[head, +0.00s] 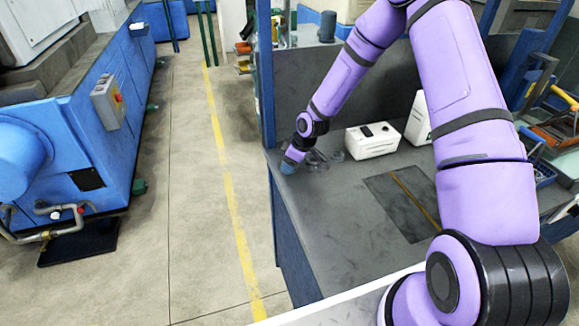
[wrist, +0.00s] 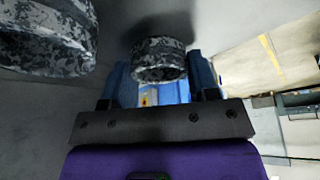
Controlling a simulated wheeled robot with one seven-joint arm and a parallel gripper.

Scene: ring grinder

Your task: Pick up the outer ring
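In the wrist view, a dark grey, mottled ring (wrist: 160,63) is in the gap between the two blue fingers of my gripper (wrist: 161,72). The fingers are spread, one at each side of it; I cannot tell whether they touch it. A second mottled ring (wrist: 45,38) is at the upper left, partly cut off by the frame. The frames do not say which is the outer ring. In the head view, my gripper (head: 289,167) is low over the left edge of the grey worktop (head: 320,215). Small dark ring shapes (head: 316,158) are just right of it.
A white box (head: 372,140) stands on the worktop right of the rings, with another white box (head: 418,118) behind it. A blue post (head: 265,75) rises at the worktop's back left corner. A blue machine (head: 95,120) stands across the floor at left.

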